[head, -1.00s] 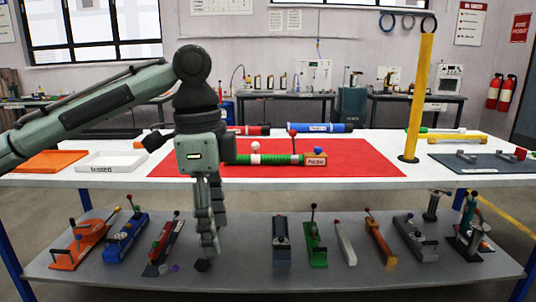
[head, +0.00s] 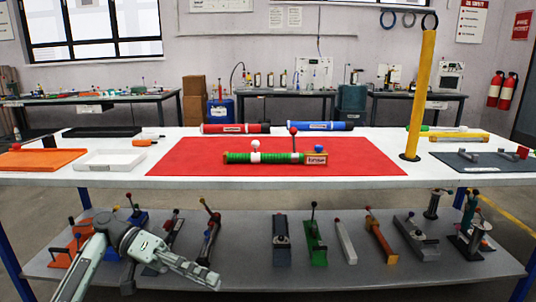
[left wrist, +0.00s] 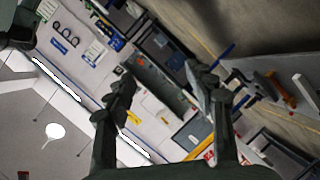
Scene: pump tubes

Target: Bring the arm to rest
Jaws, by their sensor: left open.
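My left arm is low at the left of the head view, in front of the lower shelf. Its gripper (head: 203,277) points right and down, below the table top and clear of the tubes. In the left wrist view the two fingers (left wrist: 163,88) are apart with nothing between them. The green ribbed tube (head: 275,157) lies on the red mat (head: 370,160), with a white collar and a tan end block (head: 316,158). White, red and blue balls show at the tube. My right gripper is not in view.
A white tray (head: 110,160) and an orange tray (head: 40,160) stand left of the mat. A red tube (head: 235,128) and a blue tube (head: 310,126) lie behind it. A yellow post (head: 422,95) stands at right. Several fixtures crowd the lower shelf (head: 330,275).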

